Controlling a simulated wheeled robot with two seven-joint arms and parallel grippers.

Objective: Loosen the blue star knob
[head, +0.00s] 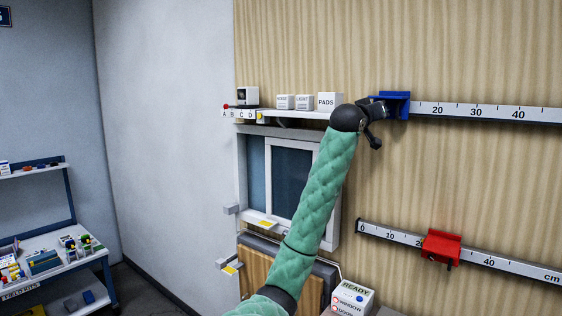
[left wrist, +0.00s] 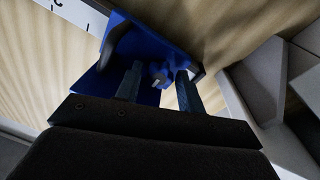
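A blue slider block (head: 398,103) sits at the left end of the upper ruler rail. In the left wrist view the blue block (left wrist: 150,38) shows close up, with the small blue star knob (left wrist: 160,73) under it. In the head view my wrist hides the knob. My left gripper (head: 376,110), on the green-sleeved arm, is at the block's left side. In the left wrist view its two fingers (left wrist: 160,88) are apart, one on either side of the knob, with small gaps visible. My right gripper is not in view.
A red slider block (head: 441,246) sits on the lower ruler rail (head: 500,263). A shelf holds small white boxes, including one marked PADS (head: 329,101), left of my wrist. A window (head: 290,180) is behind my arm.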

